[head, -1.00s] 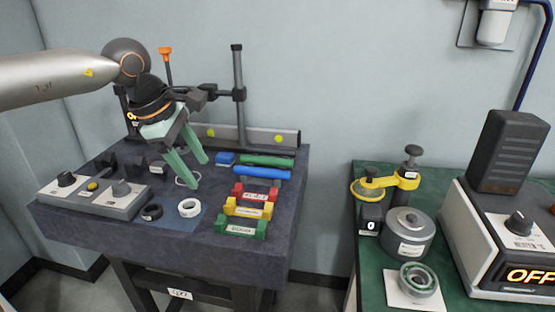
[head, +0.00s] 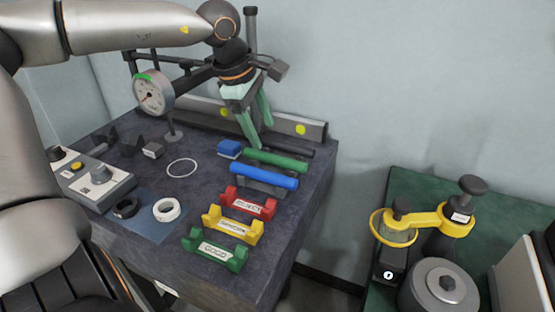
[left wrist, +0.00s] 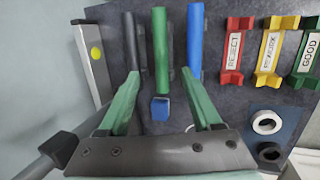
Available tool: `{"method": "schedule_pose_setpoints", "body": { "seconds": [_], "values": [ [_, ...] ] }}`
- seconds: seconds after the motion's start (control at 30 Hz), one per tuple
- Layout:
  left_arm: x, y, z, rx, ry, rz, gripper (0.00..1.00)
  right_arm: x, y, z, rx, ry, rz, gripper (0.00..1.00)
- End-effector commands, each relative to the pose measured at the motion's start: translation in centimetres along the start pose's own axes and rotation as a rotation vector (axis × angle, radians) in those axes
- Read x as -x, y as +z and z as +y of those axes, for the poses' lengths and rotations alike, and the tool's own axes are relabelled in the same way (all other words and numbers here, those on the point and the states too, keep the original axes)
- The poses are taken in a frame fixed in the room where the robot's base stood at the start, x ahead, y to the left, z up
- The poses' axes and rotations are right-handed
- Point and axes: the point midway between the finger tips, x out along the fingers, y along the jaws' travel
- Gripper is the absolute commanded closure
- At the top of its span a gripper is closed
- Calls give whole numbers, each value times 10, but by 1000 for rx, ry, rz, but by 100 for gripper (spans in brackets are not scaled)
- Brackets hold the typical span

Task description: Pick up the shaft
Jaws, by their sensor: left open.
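A green shaft (head: 277,160) lies on the dark stone table beside a blue shaft (head: 263,176). A black shaft (head: 296,149) lies just behind the green one. In the left wrist view the black (left wrist: 132,45), green (left wrist: 160,50) and blue (left wrist: 194,45) shafts lie side by side. My left gripper (head: 262,135) is open and empty at the left ends of the shafts. In the left wrist view its fingertips (left wrist: 160,76) appear on either side of the green shaft, apart from it. My right gripper is not in view.
A blue block (head: 229,149) sits just left of the green shaft. Red (head: 249,204), yellow (head: 233,226) and green (head: 215,250) labelled cradles stand in front. A dial gauge (head: 153,93) and a grey rail (head: 296,122) are behind. A white ring (head: 166,210) lies at left.

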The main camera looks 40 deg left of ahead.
Motion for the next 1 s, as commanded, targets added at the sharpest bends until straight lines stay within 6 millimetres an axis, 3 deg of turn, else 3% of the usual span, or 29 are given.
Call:
{"method": "schedule_pose_setpoints", "body": {
  "seconds": [0.1,0.33,0.6,0.93,1.0],
  "values": [
    [-21,0,-1,-1,-3,1,34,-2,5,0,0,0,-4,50],
    [-38,0,-1,-1,-1,1,34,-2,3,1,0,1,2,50],
    [-76,2,-4,-1,-2,1,34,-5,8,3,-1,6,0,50],
    [-82,2,-3,-1,2,-1,34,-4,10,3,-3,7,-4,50],
    [-82,2,-3,0,2,-1,42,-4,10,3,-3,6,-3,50]
  ]
}}
